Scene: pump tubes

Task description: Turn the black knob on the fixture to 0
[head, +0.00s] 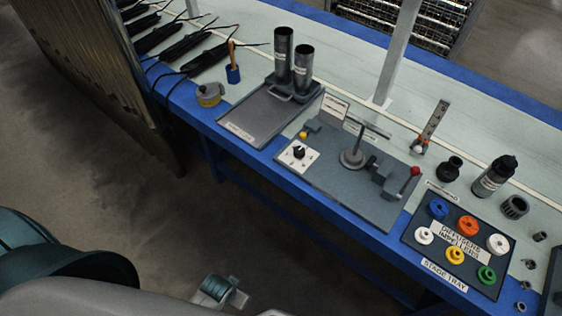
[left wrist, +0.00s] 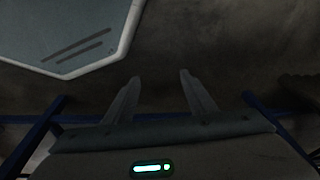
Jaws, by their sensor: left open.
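The black knob (head: 298,152) sits on a small white dial plate (head: 297,158) at the left end of the grey fixture (head: 350,180) in the head view. The dial marks and the knob's pointing direction are too small to read. A yellow part (head: 303,135) is just behind the knob. My left gripper (left wrist: 158,82) shows in the left wrist view with its two fingers apart and nothing between them. It is away from the fixture, with dark floor beyond it. The knob is not in the left wrist view. My right gripper cannot be made out.
The fixture also carries a T-handle post (head: 355,150) and a red-knobbed lever (head: 414,172). A grey tray (head: 255,120) with two metal tubes stands left of it. A stage tray (head: 408,236) with coloured impellers is to the right. The blue bench edge (head: 262,172) faces me.

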